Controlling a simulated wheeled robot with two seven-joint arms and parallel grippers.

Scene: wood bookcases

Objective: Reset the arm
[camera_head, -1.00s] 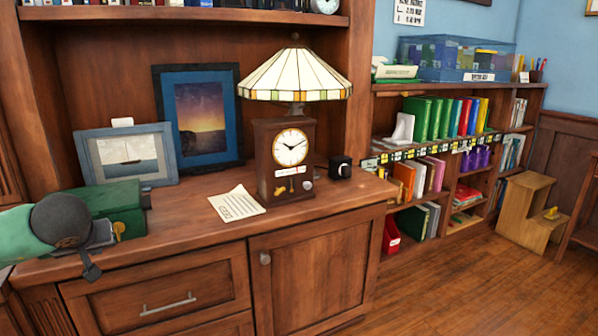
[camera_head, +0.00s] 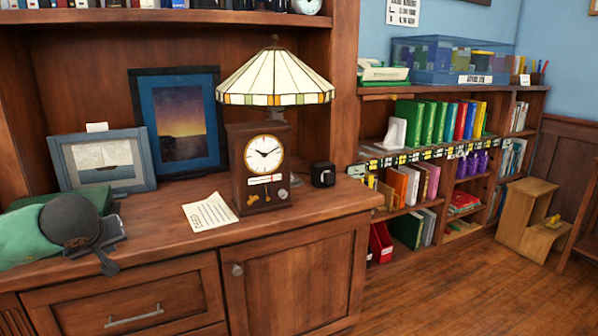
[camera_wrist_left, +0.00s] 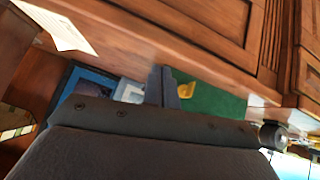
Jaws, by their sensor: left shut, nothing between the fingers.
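My left arm comes in from the left in the head view, with a green sleeve-like link and a dark round joint. My left gripper (camera_head: 108,255) hangs in front of the green box (camera_head: 92,196) at the desk's left end, shut and empty. In the left wrist view its dark fingers (camera_wrist_left: 161,86) are together, with the green box (camera_wrist_left: 220,103) and its yellow clasp behind them. I cannot tell the exact gap between gripper and box. My right gripper is in neither view.
The wooden desk (camera_head: 150,245) holds a sailboat picture (camera_head: 100,165), a sunset picture (camera_head: 180,120), a paper (camera_head: 210,213), a clock (camera_head: 262,165) and a stained-glass lamp (camera_head: 275,80). A bookcase and a step stool (camera_head: 525,212) stand to the right. The floor (camera_head: 450,290) in front is clear.

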